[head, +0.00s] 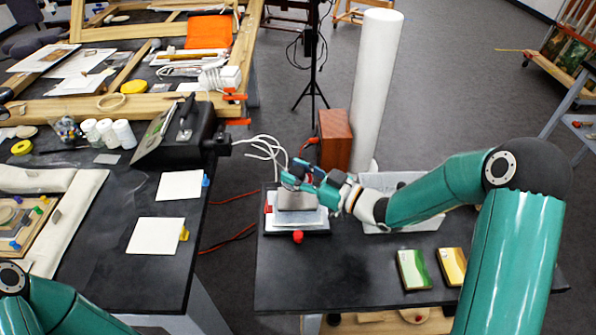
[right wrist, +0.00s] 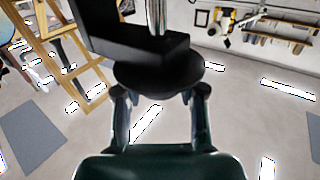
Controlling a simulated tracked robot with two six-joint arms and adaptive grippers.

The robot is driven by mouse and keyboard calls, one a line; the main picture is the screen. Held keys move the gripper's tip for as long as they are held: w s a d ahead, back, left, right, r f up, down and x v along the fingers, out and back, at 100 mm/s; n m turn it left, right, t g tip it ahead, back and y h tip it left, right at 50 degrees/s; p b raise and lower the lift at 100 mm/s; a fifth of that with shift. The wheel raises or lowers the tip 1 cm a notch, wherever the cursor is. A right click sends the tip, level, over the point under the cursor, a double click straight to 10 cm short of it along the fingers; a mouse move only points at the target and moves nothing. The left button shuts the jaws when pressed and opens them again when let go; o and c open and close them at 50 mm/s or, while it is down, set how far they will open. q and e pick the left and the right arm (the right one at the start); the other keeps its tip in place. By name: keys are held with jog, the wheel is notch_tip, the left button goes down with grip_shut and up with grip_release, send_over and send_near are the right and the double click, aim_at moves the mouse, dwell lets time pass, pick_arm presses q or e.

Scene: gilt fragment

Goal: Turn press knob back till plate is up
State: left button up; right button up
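The press (head: 297,217) stands at the back left of the right black table, with a grey block and pale plates on its base and a red ball at its front. My right gripper (head: 301,178) is at the top of the press and hides much of its upper part. In the right wrist view, a dark round press knob (right wrist: 158,79) sits under a black block and a metal rod. The two fingers of my right gripper (right wrist: 160,98) are against opposite sides of the knob. The plate's exact height is hard to tell. My left gripper is out of view.
A white tray (head: 404,222) lies beneath my right forearm. Two small painted panels (head: 413,270) lie at the table's front. A brown box (head: 335,140) and a white roll (head: 377,85) stand behind. A gap separates the left table (head: 95,240).

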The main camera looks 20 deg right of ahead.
aim_at(297, 170)
jog(key=shift+c, duration=1.4)
jog(key=shift+n+g+y, duration=0.8)
jog(key=shift+g+y, duration=0.1)
jog(key=o, duration=1.2)
jog(key=shift+c, duration=0.2)
notch_tip(297, 170, up, 10)
jog(key=shift+f, duration=0.1)
